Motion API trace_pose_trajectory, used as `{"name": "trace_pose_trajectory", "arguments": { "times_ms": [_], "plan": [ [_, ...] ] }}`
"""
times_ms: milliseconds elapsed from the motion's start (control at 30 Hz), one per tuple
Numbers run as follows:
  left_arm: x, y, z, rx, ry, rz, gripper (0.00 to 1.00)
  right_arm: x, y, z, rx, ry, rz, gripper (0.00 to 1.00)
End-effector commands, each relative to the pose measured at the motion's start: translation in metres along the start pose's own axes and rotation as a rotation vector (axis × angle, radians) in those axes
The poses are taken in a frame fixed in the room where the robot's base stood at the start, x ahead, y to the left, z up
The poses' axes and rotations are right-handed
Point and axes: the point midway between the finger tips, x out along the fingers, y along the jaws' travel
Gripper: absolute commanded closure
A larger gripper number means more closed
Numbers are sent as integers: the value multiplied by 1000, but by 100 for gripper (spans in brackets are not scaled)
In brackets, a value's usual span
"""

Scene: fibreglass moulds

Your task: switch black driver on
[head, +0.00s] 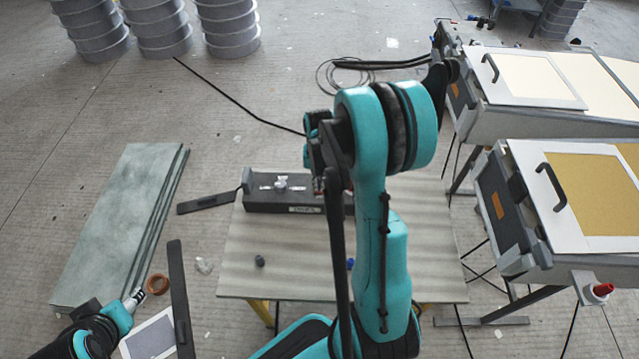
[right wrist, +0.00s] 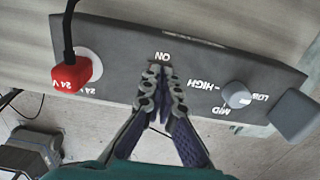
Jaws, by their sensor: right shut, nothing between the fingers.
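The black driver is a dark box (head: 262,202) on the light table, partly hidden behind my right arm in the head view. In the right wrist view its panel (right wrist: 120,48) fills the middle, with upside-down lettering. My right gripper (right wrist: 161,76) is shut and empty, its tips right at the panel just below the ON label (right wrist: 162,57). The switch is hidden behind the fingertips, so its position and any contact cannot be told. In the head view the right gripper (head: 318,183) is at the box. My left gripper (head: 134,299) is at lower left, too small to read.
A red 24 V plug (right wrist: 72,74) with a black cable and a grey HIGH-MID-LOW knob (right wrist: 236,95) flank the right gripper. Green boards (head: 115,220) lie left; machines with white lids (head: 530,78) stand right.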

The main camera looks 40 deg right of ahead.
Motion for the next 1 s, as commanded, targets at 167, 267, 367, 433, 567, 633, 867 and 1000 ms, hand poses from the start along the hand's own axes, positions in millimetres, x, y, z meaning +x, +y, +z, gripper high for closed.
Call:
{"name": "trace_pose_trajectory", "arguments": {
  "times_ms": [167,267,367,433,567,633,867,1000],
  "plan": [
    [-12,0,-8,0,0,0,49,-19,0,0,0,0,0,100],
    [-17,0,-12,0,0,0,49,-27,0,0,0,0,0,100],
    [-22,0,-16,0,0,0,49,-36,0,0,0,0,0,100],
    [-25,0,-18,0,0,0,49,-41,0,0,0,0,0,100],
    [-32,0,-22,0,0,0,49,-52,0,0,0,0,0,100],
    [-34,0,-24,0,0,0,49,-56,0,0,0,0,0,100],
    [-33,0,-24,0,0,0,49,-56,0,0,0,0,0,100],
    [-33,0,-24,0,0,0,49,-56,0,0,0,0,0,100]
  ]
}}
